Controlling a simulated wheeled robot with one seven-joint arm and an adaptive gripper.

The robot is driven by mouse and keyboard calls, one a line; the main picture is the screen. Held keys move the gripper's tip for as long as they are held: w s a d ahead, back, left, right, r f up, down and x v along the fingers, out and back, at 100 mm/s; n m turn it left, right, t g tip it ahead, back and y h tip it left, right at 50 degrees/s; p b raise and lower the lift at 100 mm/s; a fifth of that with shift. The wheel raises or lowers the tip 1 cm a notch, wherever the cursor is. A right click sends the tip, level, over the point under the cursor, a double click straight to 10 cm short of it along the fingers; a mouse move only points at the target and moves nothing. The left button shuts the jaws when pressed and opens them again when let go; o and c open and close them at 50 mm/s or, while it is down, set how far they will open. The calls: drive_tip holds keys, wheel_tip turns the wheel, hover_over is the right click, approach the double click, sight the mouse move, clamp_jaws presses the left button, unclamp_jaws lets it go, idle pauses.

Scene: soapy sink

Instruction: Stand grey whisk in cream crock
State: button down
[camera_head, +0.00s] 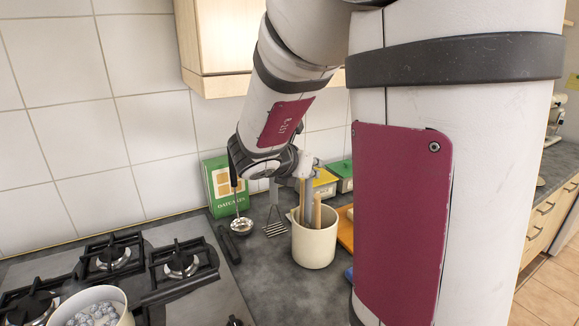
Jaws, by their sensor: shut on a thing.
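The cream crock (315,246) stands upright on the dark worktop, with wooden utensil handles (317,212) rising from it. My gripper (307,170) is above the crock's mouth, partly hidden behind my wrist. It is shut on the grey whisk (309,188), of which only a narrow grey upright part shows, over the crock among the wooden handles. The whisk's lower end is hidden, so I cannot tell how deep it is or whether it touches the bottom.
A ladle (241,227) and a slotted grey utensil (275,226) are left of the crock. A green oatcakes box (224,186) stands by the tiled wall. The hob (130,270) with a white pot (92,306) is at left. My arm hides much of the right.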

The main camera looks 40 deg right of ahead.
drive_tip(key=shift+f+b, duration=0.75)
drive_tip(key=shift+c, duration=1.3)
unclamp_jaws()
drive_tip(key=shift+a, duration=0.15)
drive_tip(key=f+p+v, duration=0.1)
drive_tip(key=p+v, duration=0.1)
drive_tip(key=v, duration=0.5)
drive_tip(key=shift+s+a, duration=0.15)
drive_tip(key=shift+a, duration=0.1)
idle(0.6)
drive_tip(key=shift+f, duration=0.15)
idle(0.4)
